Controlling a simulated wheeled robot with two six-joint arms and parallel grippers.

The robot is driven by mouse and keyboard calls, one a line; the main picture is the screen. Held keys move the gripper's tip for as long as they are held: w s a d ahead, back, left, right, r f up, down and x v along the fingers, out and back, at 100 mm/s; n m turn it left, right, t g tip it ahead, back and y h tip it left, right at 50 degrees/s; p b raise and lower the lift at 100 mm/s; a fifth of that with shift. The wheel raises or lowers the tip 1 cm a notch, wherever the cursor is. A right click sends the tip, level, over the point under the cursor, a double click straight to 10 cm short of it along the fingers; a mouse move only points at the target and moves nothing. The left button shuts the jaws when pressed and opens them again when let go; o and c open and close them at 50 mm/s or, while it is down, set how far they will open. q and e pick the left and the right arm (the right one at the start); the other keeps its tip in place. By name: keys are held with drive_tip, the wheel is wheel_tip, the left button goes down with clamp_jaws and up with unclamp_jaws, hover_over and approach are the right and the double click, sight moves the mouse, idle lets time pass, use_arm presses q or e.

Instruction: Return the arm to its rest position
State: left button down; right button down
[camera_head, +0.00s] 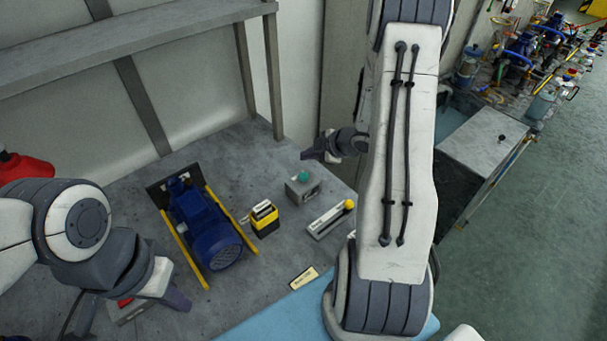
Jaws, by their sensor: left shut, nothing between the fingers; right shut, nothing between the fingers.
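My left arm comes in from the left edge. Its gripper (178,299) is at the lower left above the grey bench, in front of the blue pump motor, shut and empty. My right arm stands large and close across the middle right. Its gripper (318,152) points left from behind the white arm link, above the bench's back right part, shut and empty. It is apart from the grey box with a green button (304,177) below it. Part of the bench is hidden behind the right arm.
The blue pump motor (207,222) sits between yellow rails on the bench (150,239). A yellow-black device (264,219), a yellow-knobbed lever unit (331,218) and a small label plate (304,278) lie to its right. A shelf (130,48) overhangs the back. Green floor (530,230) is clear at right.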

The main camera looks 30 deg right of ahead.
idle(0.5)
drive_tip(key=s+a+r+m+g+h, duration=0.1)
drive_tip(key=a+r+m+h, duration=0.1)
drive_tip(key=a+r, duration=0.45)
drive_tip(key=s+a+r+m+g+h, duration=0.1)
drive_tip(key=a+r+h, duration=0.15)
drive_tip(key=a, duration=0.65)
drive_tip(key=s+a+r+m+g, duration=0.1)
drive_tip(key=s+a, duration=0.3)
drive_tip(key=s, duration=0.4)
drive_tip(key=s+a+r+m+g+y, duration=0.1)
drive_tip(key=s+a+r+g, duration=0.1)
drive_tip(key=s+a, duration=0.3)
drive_tip(key=s+a+r+g+y, duration=0.1)
drive_tip(key=s+a, duration=0.4)
drive_tip(key=s, duration=0.7)
drive_tip(key=r+g, duration=0.1)
drive_tip(key=g, duration=0.1)
drive_tip(key=shift+a+r+m+g, duration=0.2)
drive_tip(key=shift+m+g, duration=0.1)
drive_tip(key=shift+m, duration=0.1)
